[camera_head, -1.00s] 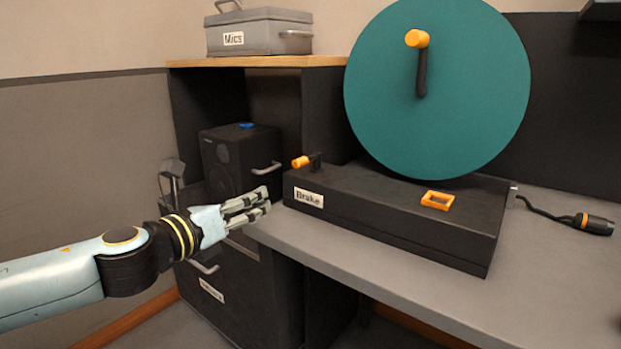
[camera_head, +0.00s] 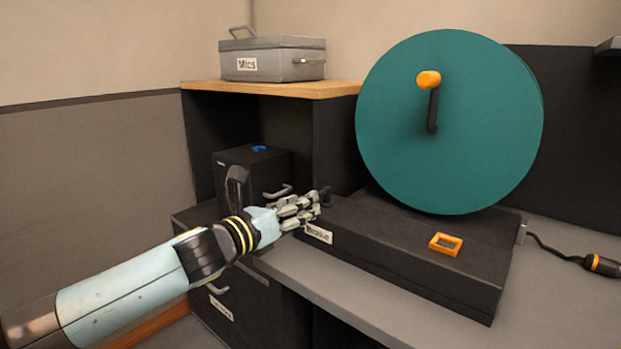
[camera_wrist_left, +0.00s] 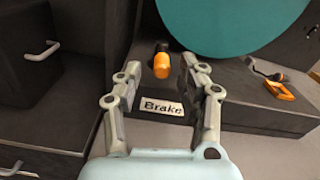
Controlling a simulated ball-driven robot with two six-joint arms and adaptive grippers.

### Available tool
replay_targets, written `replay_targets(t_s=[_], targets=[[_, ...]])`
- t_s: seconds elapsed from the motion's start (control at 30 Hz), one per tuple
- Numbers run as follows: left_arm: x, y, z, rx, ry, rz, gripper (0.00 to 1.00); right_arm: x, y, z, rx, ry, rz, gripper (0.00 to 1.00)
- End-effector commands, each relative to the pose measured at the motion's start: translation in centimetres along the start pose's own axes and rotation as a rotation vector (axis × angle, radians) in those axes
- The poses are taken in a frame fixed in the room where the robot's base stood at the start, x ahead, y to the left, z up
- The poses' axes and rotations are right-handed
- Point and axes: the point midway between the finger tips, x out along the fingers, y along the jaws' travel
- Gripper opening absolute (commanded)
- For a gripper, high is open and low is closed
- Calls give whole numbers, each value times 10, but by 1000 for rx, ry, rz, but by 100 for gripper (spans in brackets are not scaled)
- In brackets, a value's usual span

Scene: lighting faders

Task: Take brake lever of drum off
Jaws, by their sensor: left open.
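The teal drum (camera_head: 480,140) stands upright on a black base (camera_head: 400,250) on the desk. The brake lever has an orange knob, seen in the left wrist view (camera_wrist_left: 163,65), above the white "Brake" label (camera_wrist_left: 161,106). In the head view the knob is hidden behind my left gripper (camera_head: 318,205); only a dark part of the lever (camera_head: 326,196) shows beside the fingertips. My left gripper is open, and in the left wrist view its fingers (camera_wrist_left: 160,75) stand either side of the orange knob, with gaps. My right gripper is not in view.
The drum has an orange-knobbed crank (camera_head: 429,80). An orange frame (camera_head: 445,244) lies on the base's right part. A grey "Mics" case (camera_head: 273,60) sits on the shelf. A cable with plug (camera_head: 600,264) lies at right.

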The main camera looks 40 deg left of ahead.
Motion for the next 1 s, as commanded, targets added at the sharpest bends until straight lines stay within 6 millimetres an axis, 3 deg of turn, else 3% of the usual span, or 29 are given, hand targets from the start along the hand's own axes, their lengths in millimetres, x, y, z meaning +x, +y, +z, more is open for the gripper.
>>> replay_targets(t_s=[0.03, 0.1, 0.33, 0.67, 1.0], targets=[[6, -2, 8, -5, -2, 0, 40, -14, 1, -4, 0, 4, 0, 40], [11, -4, 6, -4, 0, -2, 40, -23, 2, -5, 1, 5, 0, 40], [34, -2, 0, -2, 1, -2, 40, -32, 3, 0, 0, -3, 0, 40], [37, -2, -2, 0, 3, -3, 40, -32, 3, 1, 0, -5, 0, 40], [37, -2, -2, 0, 3, -3, 0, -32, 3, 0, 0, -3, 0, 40]])
